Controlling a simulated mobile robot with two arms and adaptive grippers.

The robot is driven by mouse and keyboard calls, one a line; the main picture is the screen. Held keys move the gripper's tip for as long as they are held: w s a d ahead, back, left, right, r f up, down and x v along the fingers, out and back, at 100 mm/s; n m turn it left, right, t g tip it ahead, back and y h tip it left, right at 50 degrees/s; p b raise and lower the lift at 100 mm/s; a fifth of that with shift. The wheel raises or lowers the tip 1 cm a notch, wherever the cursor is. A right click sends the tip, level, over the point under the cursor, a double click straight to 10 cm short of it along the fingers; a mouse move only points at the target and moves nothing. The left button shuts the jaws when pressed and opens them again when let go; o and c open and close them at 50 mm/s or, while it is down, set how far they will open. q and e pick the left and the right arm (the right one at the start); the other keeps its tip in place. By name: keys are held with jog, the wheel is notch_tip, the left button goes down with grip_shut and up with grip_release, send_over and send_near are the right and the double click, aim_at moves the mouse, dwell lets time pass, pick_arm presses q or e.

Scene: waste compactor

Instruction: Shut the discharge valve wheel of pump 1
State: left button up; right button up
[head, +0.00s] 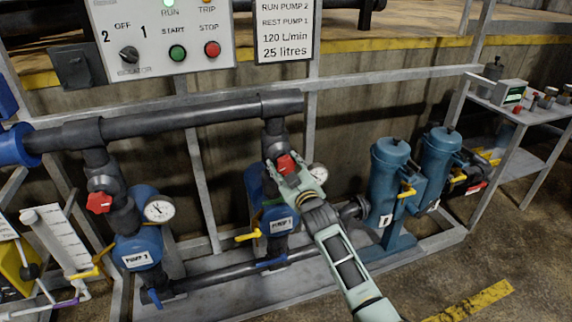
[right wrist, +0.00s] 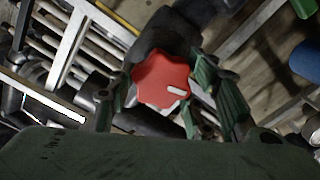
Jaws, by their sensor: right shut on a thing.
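My right gripper (head: 287,178) reaches in from the lower right and is shut on a red valve wheel (head: 285,164), above the right-hand blue pump (head: 281,213). In the right wrist view, the red lobed wheel (right wrist: 158,72) with a white mark sits between the green fingers of the gripper (right wrist: 165,95). A second red valve wheel (head: 99,202) stands free above the left-hand blue pump (head: 140,250). The digits on the pump labels are too small to read surely. My left gripper is not in view.
A pressure gauge (head: 318,172) is close beside my right gripper; another gauge (head: 159,209) is at the left pump. A dark header pipe (head: 190,115) runs above. Blue filter housings (head: 390,175) stand to the right. A control panel (head: 165,40) hangs above.

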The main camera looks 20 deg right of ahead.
jog(key=m, duration=0.5)
jog(key=shift+d+r+m+p, duration=0.15)
jog(key=shift+m+p, duration=0.15)
jog(key=shift+p, duration=0.1)
jog(key=m, duration=1)
jog(key=shift+f+m, duration=0.3)
jog(key=shift+m, duration=0.1)
jog(key=shift+f+m+b, duration=0.15)
jog(key=shift+m+b, duration=0.15)
jog(key=shift+m, duration=2)
jog(key=o, duration=1.1)
jog(key=shift+s, duration=0.15)
